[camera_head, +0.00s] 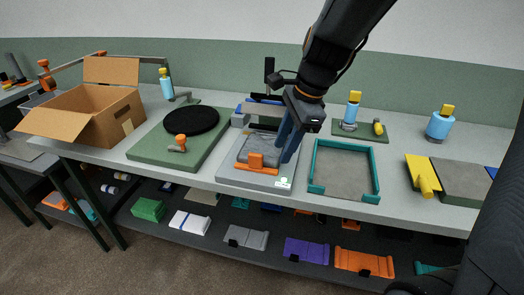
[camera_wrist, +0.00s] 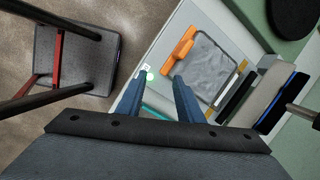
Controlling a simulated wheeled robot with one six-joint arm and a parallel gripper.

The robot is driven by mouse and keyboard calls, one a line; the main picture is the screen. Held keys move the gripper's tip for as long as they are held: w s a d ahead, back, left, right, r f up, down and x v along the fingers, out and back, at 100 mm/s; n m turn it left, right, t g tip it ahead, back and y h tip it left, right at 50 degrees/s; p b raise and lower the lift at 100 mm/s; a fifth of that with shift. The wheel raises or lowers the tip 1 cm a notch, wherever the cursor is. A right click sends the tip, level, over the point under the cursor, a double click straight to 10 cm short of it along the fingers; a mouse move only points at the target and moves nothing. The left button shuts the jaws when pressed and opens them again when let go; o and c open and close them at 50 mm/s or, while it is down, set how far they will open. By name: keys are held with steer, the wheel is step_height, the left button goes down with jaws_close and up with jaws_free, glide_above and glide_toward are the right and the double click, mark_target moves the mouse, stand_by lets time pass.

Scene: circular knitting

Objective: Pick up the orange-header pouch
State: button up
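The orange-header pouch lies flat on a light grey fixture plate (camera_head: 232,175) near the front of the table. Its grey body (camera_head: 258,145) and orange header (camera_head: 256,166) show in the head view, with the header toward the front edge. In the wrist view, the grey body (camera_wrist: 208,66) and orange header (camera_wrist: 180,49) are ahead of the fingertips. My gripper (camera_head: 285,152) has blue fingers and hangs at the right side of the pouch, hiding part of it. In the wrist view, the fingers (camera_wrist: 160,78) are apart with nothing between them, close to the header's lower end.
A green board (camera_head: 150,150) with a black disc is left of the plate, and an open cardboard box (camera_head: 105,118) is beyond it. A teal frame (camera_head: 343,192) stands close on the right. Bottles stand at the back. The shelf below holds several coloured items.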

mark_target(256, 154)
steer(key=w+a+r+m+y, duration=0.1)
steer(key=w+a+r+m, duration=0.2)
steer(key=a+m, duration=0.15)
steer(key=shift+m, duration=0.45)
steer(key=shift+w+d+p+x, duration=0.1)
steer(key=shift+d+p+x, duration=0.1)
steer(key=shift+x, duration=1.1)
steer(key=shift+w+d+p+x, duration=0.1)
steer(key=shift+p+x, duration=0.15)
steer(key=shift+x, duration=1.05)
steer(key=shift+w+d+p+x, duration=0.1)
steer(key=shift+p+x, duration=0.1)
steer(key=shift+x, duration=1.1)
steer(key=shift+f+y, duration=0.15)
steer(key=shift+y, duration=0.15)
steer(key=shift+c, duration=0.3)
jaws_close()
